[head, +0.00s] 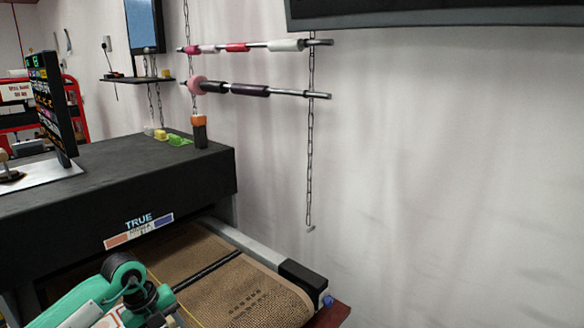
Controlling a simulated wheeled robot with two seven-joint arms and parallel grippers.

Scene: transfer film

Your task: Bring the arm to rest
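One of my arms, teal and black and likely the left, comes in at the bottom left of the head view, in front of the brown conveyor belt (185,265). Only arm links and joints show. The lower picture edge cuts the arm off, and no gripper fingers can be made out. My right arm and gripper are out of view.
A black machine housing (110,190) stands behind the belt, with a screen (53,108) and small items on top. Two horizontal rods (268,90) with film rolls hang on chains at the wall. White wall fills the right.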

